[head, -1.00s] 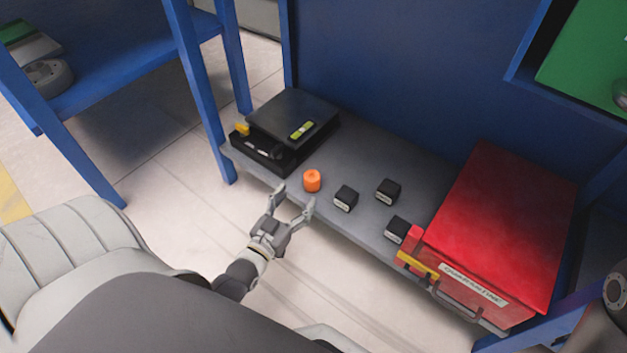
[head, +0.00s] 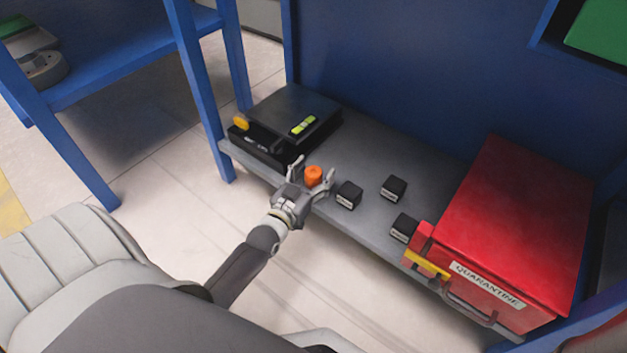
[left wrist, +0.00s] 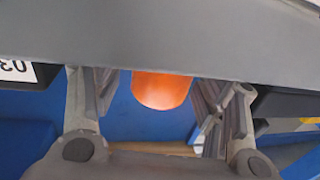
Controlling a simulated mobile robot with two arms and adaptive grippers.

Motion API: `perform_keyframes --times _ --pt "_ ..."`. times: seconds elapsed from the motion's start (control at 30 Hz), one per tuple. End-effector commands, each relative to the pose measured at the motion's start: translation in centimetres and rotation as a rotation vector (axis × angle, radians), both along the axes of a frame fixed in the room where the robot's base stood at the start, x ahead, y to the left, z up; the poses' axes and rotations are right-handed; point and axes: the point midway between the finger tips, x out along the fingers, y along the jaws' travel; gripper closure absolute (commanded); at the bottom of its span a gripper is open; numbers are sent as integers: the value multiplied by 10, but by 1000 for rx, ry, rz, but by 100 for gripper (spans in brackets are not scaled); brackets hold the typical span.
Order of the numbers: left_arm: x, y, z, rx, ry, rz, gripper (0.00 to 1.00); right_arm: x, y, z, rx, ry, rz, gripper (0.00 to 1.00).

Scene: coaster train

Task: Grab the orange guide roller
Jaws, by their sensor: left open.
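The orange guide roller (head: 313,176) is a short orange cylinder standing on the grey shelf near its front edge. My left gripper (head: 311,175) is open, with one finger on each side of the roller. In the left wrist view the roller (left wrist: 162,90) shows between the two open fingers (left wrist: 160,100), with a gap on both sides. I cannot tell how deep the roller sits between the fingers. My right gripper is not in view.
Several black labelled blocks (head: 348,195) stand right of the roller, the nearest close to my right finger. A black case (head: 290,110) lies to the left. A red QUARANTINE box (head: 510,225) fills the shelf's right end. Blue posts (head: 205,100) stand left.

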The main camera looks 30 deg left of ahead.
Motion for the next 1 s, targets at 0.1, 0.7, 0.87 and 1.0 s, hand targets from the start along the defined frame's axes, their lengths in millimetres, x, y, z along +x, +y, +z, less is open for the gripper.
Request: perform_keyframes --times 0.1,0.7,0.87,1.0 --pt "0 0 0 0 0 0 34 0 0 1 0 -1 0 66" --pt "0 0 1 0 -2 0 90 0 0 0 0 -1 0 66" --pt "0 0 2 0 -2 0 90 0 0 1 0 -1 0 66" --pt "0 0 6 0 -2 0 90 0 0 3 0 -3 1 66"
